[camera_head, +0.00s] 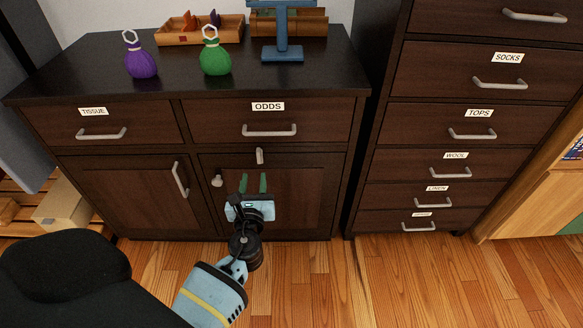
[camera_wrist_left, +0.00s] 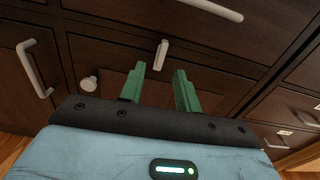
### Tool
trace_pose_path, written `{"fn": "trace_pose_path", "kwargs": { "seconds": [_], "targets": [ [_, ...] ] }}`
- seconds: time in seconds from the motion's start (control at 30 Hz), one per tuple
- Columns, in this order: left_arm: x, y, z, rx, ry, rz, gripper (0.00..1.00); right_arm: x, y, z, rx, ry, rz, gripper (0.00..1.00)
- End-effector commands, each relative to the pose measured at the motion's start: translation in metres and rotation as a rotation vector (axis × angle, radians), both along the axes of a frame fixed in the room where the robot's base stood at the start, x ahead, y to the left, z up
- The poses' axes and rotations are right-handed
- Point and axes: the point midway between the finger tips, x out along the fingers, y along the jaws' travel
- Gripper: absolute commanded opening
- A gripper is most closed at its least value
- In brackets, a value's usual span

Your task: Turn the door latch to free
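The door latch (camera_head: 259,156) is a small pale upright tab at the top of the right cabinet door (camera_head: 300,190), just under the ODDS drawer. It also shows in the left wrist view (camera_wrist_left: 161,55), tilted slightly, beyond my fingertips. A round pale knob (camera_head: 217,181) sits on the door's left side, and it shows in the left wrist view (camera_wrist_left: 88,83). My left gripper (camera_head: 253,182) has two green fingers pointing at the door, below the latch and apart from it. In the left wrist view the fingers (camera_wrist_left: 158,76) are spread with nothing between them. My right gripper is not in view.
The ODDS drawer handle (camera_head: 269,130) juts out above the latch. The left door's handle (camera_head: 180,179) stands to the left. A purple pouch (camera_head: 141,62), a green pouch (camera_head: 215,58) and a blue stand (camera_head: 282,50) are on the cabinet top. A tall drawer unit (camera_head: 450,130) stands right.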

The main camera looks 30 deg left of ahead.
Motion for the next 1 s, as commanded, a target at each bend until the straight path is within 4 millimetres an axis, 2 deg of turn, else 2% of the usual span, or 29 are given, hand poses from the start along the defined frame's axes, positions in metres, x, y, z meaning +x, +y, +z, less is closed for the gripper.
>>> {"fn": "trace_pose_path", "kwargs": {
  "seconds": [0.37, 0.8, 1.0],
  "targets": [
    [0.011, 0.005, 0.004, 0.039, 0.002, 0.005, 0.33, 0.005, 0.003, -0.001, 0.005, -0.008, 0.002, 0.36],
    [0.062, 0.036, 0.002, 0.036, 0.003, 0.004, 0.33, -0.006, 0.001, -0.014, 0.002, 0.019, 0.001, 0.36],
    [0.071, 0.042, 0.002, 0.035, 0.004, 0.004, 0.33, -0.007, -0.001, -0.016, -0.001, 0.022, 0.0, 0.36]
  ]
}}
